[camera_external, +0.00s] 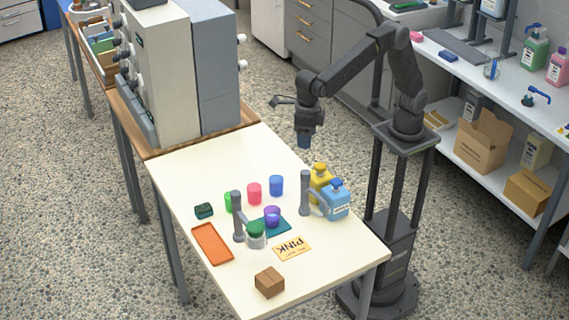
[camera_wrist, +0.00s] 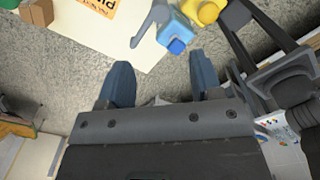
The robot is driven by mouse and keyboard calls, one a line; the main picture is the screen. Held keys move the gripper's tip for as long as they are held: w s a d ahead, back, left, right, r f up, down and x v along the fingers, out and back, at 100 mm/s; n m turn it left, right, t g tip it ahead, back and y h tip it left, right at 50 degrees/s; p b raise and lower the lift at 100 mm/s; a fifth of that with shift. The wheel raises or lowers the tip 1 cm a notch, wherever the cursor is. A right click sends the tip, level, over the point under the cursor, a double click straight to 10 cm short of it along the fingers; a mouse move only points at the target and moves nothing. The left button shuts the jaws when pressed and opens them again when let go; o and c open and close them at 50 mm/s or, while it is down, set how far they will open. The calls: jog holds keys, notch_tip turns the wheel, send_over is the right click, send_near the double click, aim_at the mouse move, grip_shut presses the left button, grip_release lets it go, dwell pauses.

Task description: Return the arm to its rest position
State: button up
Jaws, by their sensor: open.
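My gripper (camera_external: 304,141) hangs from my raised arm beyond the far right edge of the cream table (camera_external: 183,176), pointing down and clear of the tabletop. In the wrist view my gripper (camera_wrist: 158,88) has its two blue fingers spread apart with nothing between them. Below the fingers the wrist view shows speckled floor and part of the table.
On the table stand a yellow bottle (camera_external: 320,180), a blue bottle (camera_external: 337,203), several coloured cups, an orange tray (camera_external: 212,243), a brown box (camera_external: 269,282) and a card (camera_external: 291,249) reading "PINK". Grey machines (camera_external: 215,70) stand behind; a shelf bench (camera_external: 500,75) is right.

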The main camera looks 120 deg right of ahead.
jog(key=s+d+r+m+t, duration=0.25)
jog(key=s+d+m, duration=0.25)
jog(key=s+m, duration=0.4)
jog(key=s+d+r+m+t, duration=0.1)
jog(key=s+d+r+m, duration=0.25)
jog(key=s+m, duration=0.5)
jog(key=s+d+f+m+t, duration=0.2)
jog(key=s+d+f+m, duration=0.1)
jog(key=s+m, duration=0.5)
jog(key=shift+s+f+m, duration=0.35)
jog(key=shift+f+m, duration=0.05)
jog(key=shift+m, duration=0.45)
